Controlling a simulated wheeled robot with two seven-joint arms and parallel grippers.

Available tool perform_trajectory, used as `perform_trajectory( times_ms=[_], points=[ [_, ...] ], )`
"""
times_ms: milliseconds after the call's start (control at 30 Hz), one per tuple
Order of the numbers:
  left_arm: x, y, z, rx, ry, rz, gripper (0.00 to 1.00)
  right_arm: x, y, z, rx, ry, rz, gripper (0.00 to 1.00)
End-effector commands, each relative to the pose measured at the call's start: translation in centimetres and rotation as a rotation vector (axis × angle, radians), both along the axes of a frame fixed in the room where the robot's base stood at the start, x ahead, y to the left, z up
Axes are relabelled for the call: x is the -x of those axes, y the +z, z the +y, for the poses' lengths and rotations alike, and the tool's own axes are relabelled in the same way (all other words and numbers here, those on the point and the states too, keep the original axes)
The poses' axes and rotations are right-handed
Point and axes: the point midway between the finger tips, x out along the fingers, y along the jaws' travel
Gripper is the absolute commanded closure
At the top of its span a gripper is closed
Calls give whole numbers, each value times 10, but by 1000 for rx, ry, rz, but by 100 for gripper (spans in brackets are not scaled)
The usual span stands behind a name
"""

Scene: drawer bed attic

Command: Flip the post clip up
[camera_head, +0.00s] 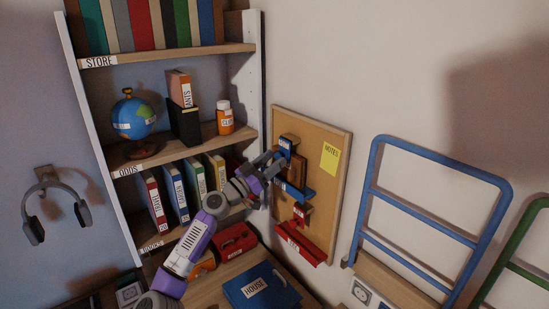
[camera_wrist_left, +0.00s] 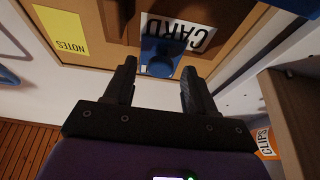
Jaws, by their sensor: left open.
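A cork board (camera_head: 318,205) on the wall carries a blue clip (camera_head: 297,191) and, below it, a red clip (camera_head: 300,246) with a white label. I cannot read which one is marked post. My left gripper (camera_head: 271,163) is open at the board's left edge, beside the blue clip and partly in front of it. In the left wrist view its two fingers (camera_wrist_left: 158,70) are apart, with the blue clip (camera_wrist_left: 160,57) showing between their tips over a white card (camera_wrist_left: 192,33). I cannot tell whether they touch it. My right gripper is not in view.
A yellow note (camera_head: 329,158) is on the board's right side. Left of the board stands a shelf (camera_head: 205,145) with books, a globe (camera_head: 133,117) and an orange bottle (camera_head: 225,120). Below are a red box (camera_head: 236,242) and a blue book (camera_head: 262,290). Blue rails (camera_head: 372,190) stand right.

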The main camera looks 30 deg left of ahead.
Motion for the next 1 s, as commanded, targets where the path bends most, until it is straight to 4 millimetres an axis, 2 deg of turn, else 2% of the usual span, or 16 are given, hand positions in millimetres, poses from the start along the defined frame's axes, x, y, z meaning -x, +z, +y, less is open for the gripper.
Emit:
perform_trajectory(
  times_ms=[133, 400, 733, 767, 1000],
  points=[
    [-8, 4, -4, -1, -1, 1, 45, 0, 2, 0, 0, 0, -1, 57],
    [-9, 4, -4, -1, -1, 1, 46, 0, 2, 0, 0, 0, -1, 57],
    [-8, 4, -4, -1, -1, 1, 97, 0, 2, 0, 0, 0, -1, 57],
    [-8, 4, -4, -1, -1, 1, 99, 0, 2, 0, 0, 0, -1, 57],
    [-7, 6, -3, -12, 1, 23, 99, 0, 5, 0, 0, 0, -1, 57]
  ],
)
